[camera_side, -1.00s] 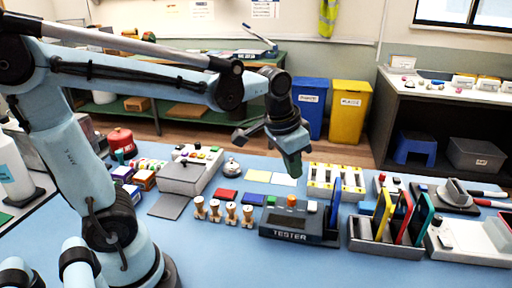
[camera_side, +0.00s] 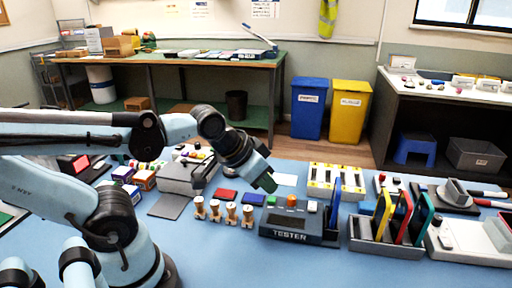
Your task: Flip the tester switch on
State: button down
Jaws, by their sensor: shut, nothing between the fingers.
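The tester (camera_side: 290,237) is a dark box with white TESTER lettering on its front. On its top are an orange part (camera_side: 292,201) and a pale button-like part (camera_side: 312,206). A blue phone (camera_side: 335,209) stands upright at its right end. I cannot make out which part is the switch or its position. My gripper (camera_side: 266,183) is shut and empty, tilted down, above and behind the tester's left end, apart from it as far as I can see.
Several wooden stamps (camera_side: 231,213) stand left of the tester. A rack (camera_side: 372,239) with several coloured phones stands at its right. A grey machine (camera_side: 185,175) is behind at left. The blue table (camera_side: 220,262) is clear in front.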

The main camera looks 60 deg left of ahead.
jog(key=w+r, duration=0.1)
notch_tip(320, 180, up, 4)
jog(key=m+g+h, duration=0.2)
jog(key=m+g, duration=0.2)
jog(key=m, duration=0.3)
send_over(313, 209)
jog(key=s+a, duration=0.3)
jog(key=s, duration=0.1)
jog(key=shift+w+a+f+m+g+h, duration=0.1)
jog(key=shift+w+a+m+g+h, duration=0.15)
jog(key=shift+w+m, duration=0.35)
jog(key=shift+w+a+f+m+g+h, duration=0.15)
jog(key=shift+w+m+g, duration=0.1)
jog(key=shift+w+m, duration=0.3)
jog(key=x, duration=1.2)
jog(key=shift+s+f, duration=0.35)
jog(key=shift+f, duration=0.55)
